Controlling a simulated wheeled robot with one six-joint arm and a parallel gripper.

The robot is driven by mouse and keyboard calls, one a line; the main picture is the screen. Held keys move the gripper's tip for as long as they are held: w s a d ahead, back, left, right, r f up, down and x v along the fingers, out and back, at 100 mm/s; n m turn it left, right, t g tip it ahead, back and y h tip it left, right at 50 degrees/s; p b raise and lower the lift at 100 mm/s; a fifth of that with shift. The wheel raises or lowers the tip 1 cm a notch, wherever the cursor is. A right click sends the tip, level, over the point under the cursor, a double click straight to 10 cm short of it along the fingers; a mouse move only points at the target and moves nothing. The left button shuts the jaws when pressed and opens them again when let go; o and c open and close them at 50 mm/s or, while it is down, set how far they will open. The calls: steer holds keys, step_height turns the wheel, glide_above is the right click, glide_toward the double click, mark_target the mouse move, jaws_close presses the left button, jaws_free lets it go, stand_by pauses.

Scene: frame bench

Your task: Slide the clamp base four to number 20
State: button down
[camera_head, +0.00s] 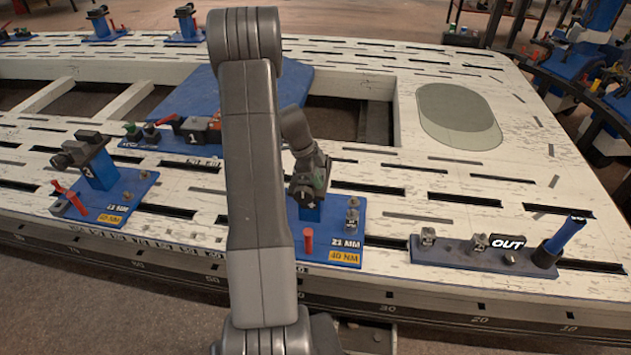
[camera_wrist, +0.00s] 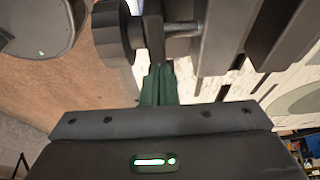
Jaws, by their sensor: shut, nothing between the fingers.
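The clamp base four (camera_head: 335,220), a blue plate with a 4-marked post, red pin and 21 MM / 40 NM labels, sits near the bench's front edge, partly behind my arm. It lies left of the 30 mark. The 20 mark (camera_head: 480,320) is farther right on the front scale. My gripper (camera_head: 318,178) is at the dark clamp head on the post; contact is unclear. In the wrist view its green fingers (camera_wrist: 158,75) are together and empty, beside the dark clamp parts (camera_wrist: 180,35), which partly hide the tips.
A blue OUT base (camera_head: 450,250) with an upright blue cylinder occupies the front right, above the 20 mark. Clamp base three (camera_head: 110,195) is at the left. Base one (camera_head: 180,140) is behind. The slotted white bench (camera_head: 420,205) is bare between base four and the OUT base.

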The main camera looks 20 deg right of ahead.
step_height(320, 180, up, 10)
steer(key=shift+f, duration=0.2)
stand_by(0.4)
step_height(320, 180, down, 9)
steer(key=shift+s+d+f+p, duration=0.1)
steer(key=shift+d+f+p, duration=0.1)
steer(key=shift+p, duration=0.1)
steer(key=shift+a, duration=0.4)
steer(key=shift+w, duration=0.2)
steer(key=shift+f, duration=0.1)
